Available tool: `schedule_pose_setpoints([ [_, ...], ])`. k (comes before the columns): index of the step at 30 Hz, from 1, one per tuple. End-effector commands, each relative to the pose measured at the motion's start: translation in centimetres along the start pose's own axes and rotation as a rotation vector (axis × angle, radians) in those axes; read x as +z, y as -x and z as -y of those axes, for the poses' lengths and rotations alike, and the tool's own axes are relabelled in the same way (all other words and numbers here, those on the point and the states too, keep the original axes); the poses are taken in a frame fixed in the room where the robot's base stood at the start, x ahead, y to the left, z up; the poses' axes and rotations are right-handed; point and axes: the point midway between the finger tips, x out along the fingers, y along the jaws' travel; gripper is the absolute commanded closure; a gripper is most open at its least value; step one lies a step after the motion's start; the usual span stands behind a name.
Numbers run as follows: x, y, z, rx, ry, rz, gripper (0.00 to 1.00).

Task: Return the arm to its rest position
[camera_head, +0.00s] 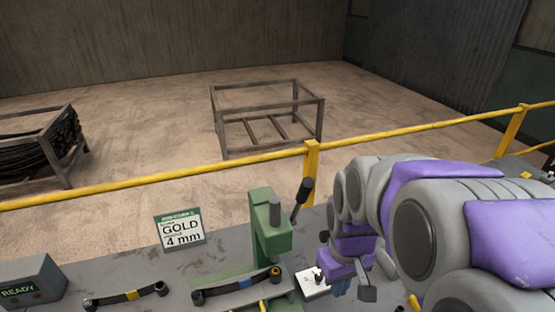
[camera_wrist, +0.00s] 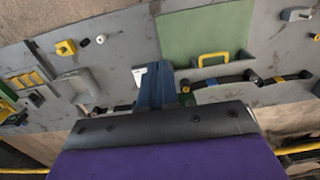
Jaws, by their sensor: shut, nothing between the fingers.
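My arm, grey and purple, reaches in from the right of the head view over the grey bench (camera_head: 120,270). My gripper (camera_head: 340,289) is low over the bench, just right of a white switch plate (camera_head: 313,282). In the wrist view my gripper's dark blue fingers (camera_wrist: 156,84) are together with nothing between them. The white plate shows partly beside them (camera_wrist: 138,75). Whether the fingers touch the plate or bench cannot be told.
A green press (camera_head: 268,235) with a lever stands left of my gripper, a blue-banded leaf spring (camera_head: 238,288) at its base. A yellow-banded spring (camera_head: 128,296), GOLD 4 mm sign (camera_head: 181,232) and READY box (camera_head: 34,282) are further left. A yellow rail (camera_head: 150,184) runs behind; an empty rack (camera_head: 268,84) stands beyond.

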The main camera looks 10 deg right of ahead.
Motion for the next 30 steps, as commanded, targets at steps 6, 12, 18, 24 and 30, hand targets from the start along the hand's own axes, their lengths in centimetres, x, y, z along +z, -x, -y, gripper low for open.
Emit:
schedule_pose_setpoints([
  [6, 6.9, -6.2, 3.6, -0.009, -0.072, 0.054, 1.0],
  [12, 12.6, -10.6, 5.8, -0.011, -0.142, 0.111, 1.0],
  [18, 15.0, -12.2, 6.5, -0.011, -0.174, 0.136, 1.0],
  [24, 15.1, -12.0, 6.6, -0.011, -0.178, 0.138, 1.0],
  [30, 15.1, -12.0, 6.6, -0.011, -0.177, 0.138, 1.0],
])
